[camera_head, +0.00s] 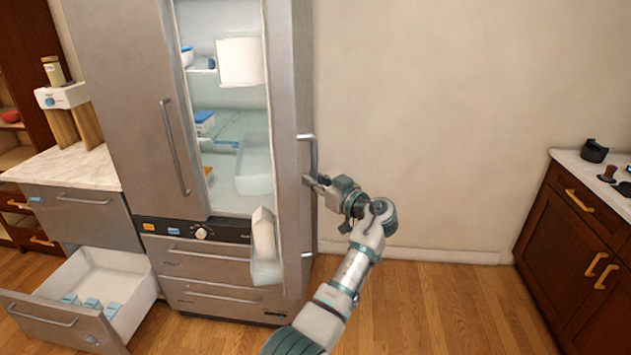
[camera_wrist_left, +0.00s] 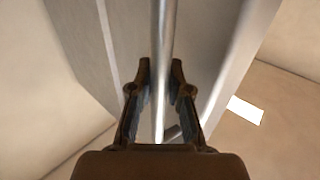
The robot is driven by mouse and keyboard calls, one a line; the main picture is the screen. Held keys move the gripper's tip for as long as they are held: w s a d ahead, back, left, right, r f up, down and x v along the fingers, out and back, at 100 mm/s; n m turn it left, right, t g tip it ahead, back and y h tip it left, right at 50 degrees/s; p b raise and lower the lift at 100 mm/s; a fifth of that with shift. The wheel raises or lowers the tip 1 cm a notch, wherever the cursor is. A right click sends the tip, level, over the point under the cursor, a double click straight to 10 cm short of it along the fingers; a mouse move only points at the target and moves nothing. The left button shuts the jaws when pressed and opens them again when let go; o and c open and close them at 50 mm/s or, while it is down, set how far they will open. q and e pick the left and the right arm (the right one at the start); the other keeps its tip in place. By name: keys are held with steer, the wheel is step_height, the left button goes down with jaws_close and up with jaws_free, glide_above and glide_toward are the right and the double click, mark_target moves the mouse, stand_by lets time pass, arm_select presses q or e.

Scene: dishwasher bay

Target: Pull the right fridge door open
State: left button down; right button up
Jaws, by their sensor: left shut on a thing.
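The right fridge door (camera_head: 288,120) stands swung open and shows nearly edge-on in the camera_head view. Its metal handle (camera_head: 313,150) is on the side facing right. The door face (camera_wrist_left: 205,35) lies behind the bar. My right gripper is in neither view.
The left fridge door (camera_head: 120,100) is shut. Shelves with blue-lidded boxes (camera_head: 205,122) show inside. A drawer (camera_head: 115,280) stands pulled out at the lower left. A wooden cabinet (camera_head: 570,225) stands at the right. The floor (camera_head: 440,300) between is clear.

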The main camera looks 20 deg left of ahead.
arm_select(q)
steer(key=c, duration=1.1)
jaws_free()
steer(key=shift+w+f, duration=0.1)
steer(key=v, duration=1.2)
steer(key=shift+w+f, duration=0.1)
